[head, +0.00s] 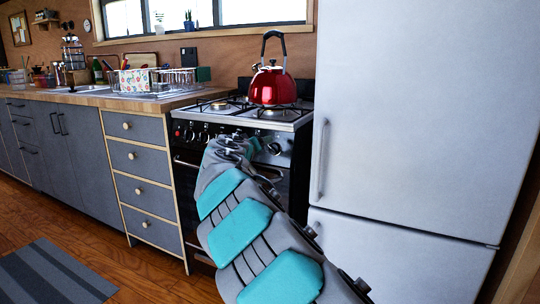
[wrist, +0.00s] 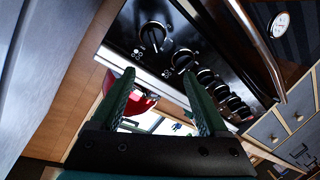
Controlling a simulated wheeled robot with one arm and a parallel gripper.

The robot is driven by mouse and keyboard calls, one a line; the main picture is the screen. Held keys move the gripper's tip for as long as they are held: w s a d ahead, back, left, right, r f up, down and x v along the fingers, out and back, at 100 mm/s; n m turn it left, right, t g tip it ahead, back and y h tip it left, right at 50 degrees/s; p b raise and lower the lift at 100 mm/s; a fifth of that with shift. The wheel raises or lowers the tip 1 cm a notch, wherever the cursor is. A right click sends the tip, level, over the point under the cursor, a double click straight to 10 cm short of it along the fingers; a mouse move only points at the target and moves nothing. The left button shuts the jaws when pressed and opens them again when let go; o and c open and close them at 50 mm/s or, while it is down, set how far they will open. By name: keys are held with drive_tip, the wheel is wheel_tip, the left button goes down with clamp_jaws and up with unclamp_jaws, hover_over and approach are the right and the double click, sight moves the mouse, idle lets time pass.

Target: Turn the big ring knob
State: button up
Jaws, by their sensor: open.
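In the wrist view, a big black knob with a pale ring (wrist: 153,37) sits on the stove's dark front panel. A second ringed knob (wrist: 183,60) is beside it, nearer the row of smaller knobs. I cannot tell for certain which is the big ring knob of the task. My gripper (wrist: 158,77) is open, its two green fingers apart and pointing at the panel. Both ringed knobs lie beyond the fingertips, and nothing is between the fingers.
A red kettle (head: 272,86) stands on the stove top (head: 285,117). A bar handle (wrist: 257,45) runs along the oven front near the knobs. A white fridge (head: 415,120) is close on the right, grey drawers (head: 143,160) on the left. Wooden floor is open at left.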

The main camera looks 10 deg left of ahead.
sight(272, 149)
drive_tip(key=shift+w+d+f+m+g+h+b, duration=0.4)
drive_tip(key=shift+w+m, duration=0.6)
drive_tip(key=shift+m, duration=1.55)
drive_tip(key=shift+w+d+f+m+g+h+b, duration=0.1)
drive_tip(key=shift+w+d+f+m+g+h, duration=0.6)
drive_tip(key=shift+m, duration=1.9)
drive_tip(key=shift+w+d+f+m+h+b, duration=0.1)
drive_tip(key=shift+w+d+f+m+b, duration=0.2)
drive_tip(key=shift+w+d+m, duration=1.45)
drive_tip(key=shift+s+a+m, duration=0.25)
drive_tip(key=shift+a+m, duration=0.15)
drive_tip(key=shift+a, duration=0.15)
drive_tip(key=shift+s+a+m, duration=0.25)
drive_tip(key=shift+a+m, duration=0.15)
drive_tip(key=shift+a, duration=0.15)
drive_tip(key=shift+f, duration=0.1)
clamp_jaws()
